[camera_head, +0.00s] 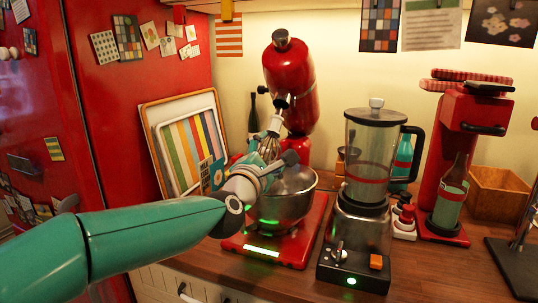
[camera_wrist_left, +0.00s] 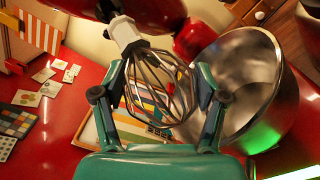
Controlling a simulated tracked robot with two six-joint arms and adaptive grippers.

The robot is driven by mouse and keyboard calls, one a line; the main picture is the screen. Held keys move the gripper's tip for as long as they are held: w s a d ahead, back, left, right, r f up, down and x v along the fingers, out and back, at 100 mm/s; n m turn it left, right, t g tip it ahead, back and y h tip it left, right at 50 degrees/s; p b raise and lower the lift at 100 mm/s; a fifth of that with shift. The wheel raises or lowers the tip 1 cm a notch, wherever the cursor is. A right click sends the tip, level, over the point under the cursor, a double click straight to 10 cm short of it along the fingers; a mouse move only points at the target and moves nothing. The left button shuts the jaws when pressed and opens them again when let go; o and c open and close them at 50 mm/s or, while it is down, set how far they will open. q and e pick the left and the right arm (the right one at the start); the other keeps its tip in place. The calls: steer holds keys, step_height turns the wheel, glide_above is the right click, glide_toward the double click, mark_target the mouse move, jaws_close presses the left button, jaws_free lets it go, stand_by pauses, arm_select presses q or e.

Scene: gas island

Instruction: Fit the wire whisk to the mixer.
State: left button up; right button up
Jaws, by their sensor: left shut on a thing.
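The red mixer (camera_head: 290,85) stands on the counter with its head tilted up. Its steel bowl (camera_head: 282,208) sits on the base and shows at the right in the left wrist view (camera_wrist_left: 285,105). My left gripper (camera_head: 265,160) is shut on the wire whisk (camera_wrist_left: 155,85), with a finger on each side of its wires. The whisk is tilted, its white collar (camera_wrist_left: 123,31) up at the underside of the mixer head, above the bowl. Whether the collar is seated in the mixer or only touching it, I cannot tell. My right gripper is out of view.
A blender (camera_head: 368,165) stands close to the right of the mixer. A red machine with a bottle (camera_head: 450,195) is further right. A striped framed board (camera_head: 188,150) leans behind my left arm. A dark bottle (camera_head: 253,118) stands behind the mixer.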

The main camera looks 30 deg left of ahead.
mark_target(276, 136)
arm_select(q)
steer(key=shift+a, duration=0.1)
stand_by(0.5)
steer(key=shift+b, duration=0.4)
steer(key=shift+w+a+r+p, duration=0.15)
steer(key=shift+w+r+p, duration=0.35)
steer(key=shift+w+r, duration=0.2)
steer(key=shift+w+a+r+p, duration=0.1)
steer(key=shift+w+r+p, duration=0.4)
steer(key=shift+w+r, duration=0.2)
stand_by(0.5)
steer(key=o, duration=1.5)
steer(key=shift+f, duration=0.1)
steer(key=v, duration=1.2)
